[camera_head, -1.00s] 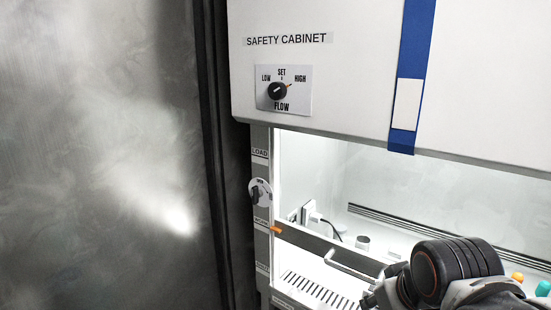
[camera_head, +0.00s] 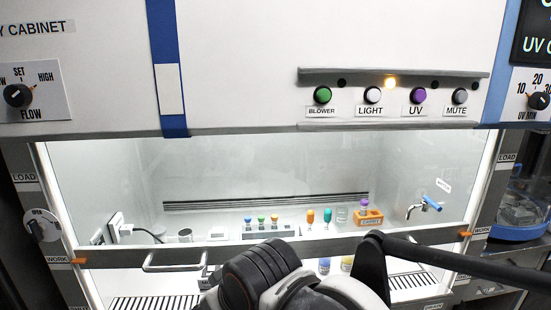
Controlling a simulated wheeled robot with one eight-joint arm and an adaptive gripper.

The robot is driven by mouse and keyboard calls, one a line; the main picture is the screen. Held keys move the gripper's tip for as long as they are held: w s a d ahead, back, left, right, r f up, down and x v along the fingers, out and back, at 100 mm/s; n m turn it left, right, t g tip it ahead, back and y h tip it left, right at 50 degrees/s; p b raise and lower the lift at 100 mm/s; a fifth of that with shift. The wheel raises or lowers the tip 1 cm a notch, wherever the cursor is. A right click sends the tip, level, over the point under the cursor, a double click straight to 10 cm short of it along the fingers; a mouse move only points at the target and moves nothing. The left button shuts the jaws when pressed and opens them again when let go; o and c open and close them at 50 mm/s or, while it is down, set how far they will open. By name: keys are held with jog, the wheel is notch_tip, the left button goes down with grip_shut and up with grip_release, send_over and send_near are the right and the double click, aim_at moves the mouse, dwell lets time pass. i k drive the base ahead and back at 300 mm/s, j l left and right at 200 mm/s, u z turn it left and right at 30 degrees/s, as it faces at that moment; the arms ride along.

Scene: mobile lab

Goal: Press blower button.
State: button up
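The green blower button (camera_head: 322,95) sits at the left end of a row of buttons on the cabinet's upper front panel, with a BLOWER label (camera_head: 321,111) below it. To its right are the white LIGHT button (camera_head: 373,95), the purple UV button (camera_head: 417,95) and the grey MUTE button (camera_head: 459,96). One small lamp (camera_head: 390,83) above the row, between LIGHT and UV, glows yellow. My arm shows at the bottom middle, below the button row and in front of the sash. My gripper's fingertips cannot be made out.
The glass sash has a dark lower rail with a metal handle (camera_head: 176,262). Inside the lit cabinet are several coloured-cap vials, an orange rack (camera_head: 369,217) and a blue-handled tap (camera_head: 431,203). A flow knob (camera_head: 17,96) is at left, a UV timer knob (camera_head: 538,101) at right.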

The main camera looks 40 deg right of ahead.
aim_at(323, 95)
jog(key=z, duration=0.25)
jog(key=k+j+z, duration=0.15)
jog(key=k+z, duration=0.2)
jog(key=z, duration=0.15)
jog(key=k+z, duration=0.45)
jog(key=k+l, duration=0.15)
jog(key=k, duration=0.5)
